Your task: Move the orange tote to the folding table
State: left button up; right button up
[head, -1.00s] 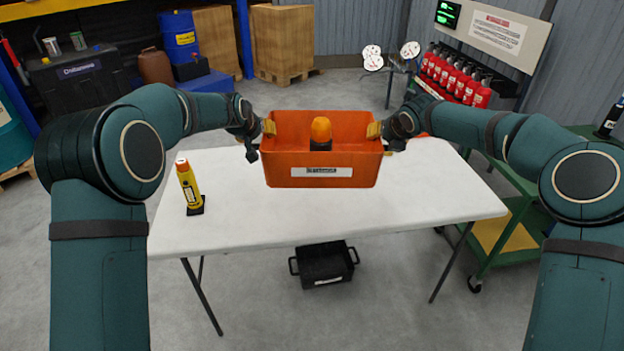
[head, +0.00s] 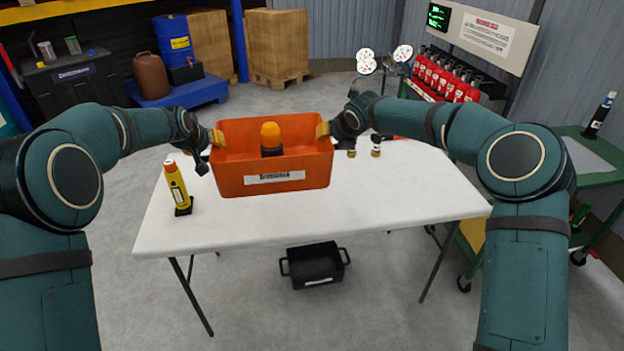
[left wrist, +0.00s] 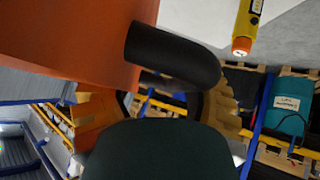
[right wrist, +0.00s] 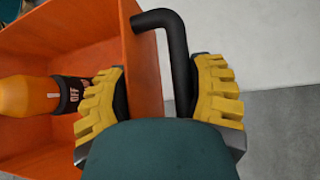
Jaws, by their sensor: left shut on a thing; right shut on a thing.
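The orange tote (head: 310,176) is over the left and middle part of the white folding table (head: 400,200), tilted slightly in the head view. I cannot tell whether its base touches the top. An orange beacon (head: 271,136) stands inside it; its dark base reads "OFF" in the right wrist view (right wrist: 75,92). My left gripper (head: 216,138) is shut on the tote's left handle (left wrist: 170,52), partly hidden by my wrist. My right gripper (head: 324,130) is shut on the right black handle (right wrist: 174,45), its yellow fingers on either side.
A yellow torch-like device (head: 177,188) stands on the table's left side. Small brass fittings (head: 376,147) sit at the back right. A black crate (head: 315,264) is on the floor beneath. A green cart (head: 590,165) stands right. The table's right front is clear.

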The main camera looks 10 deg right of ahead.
dwell(0.3)
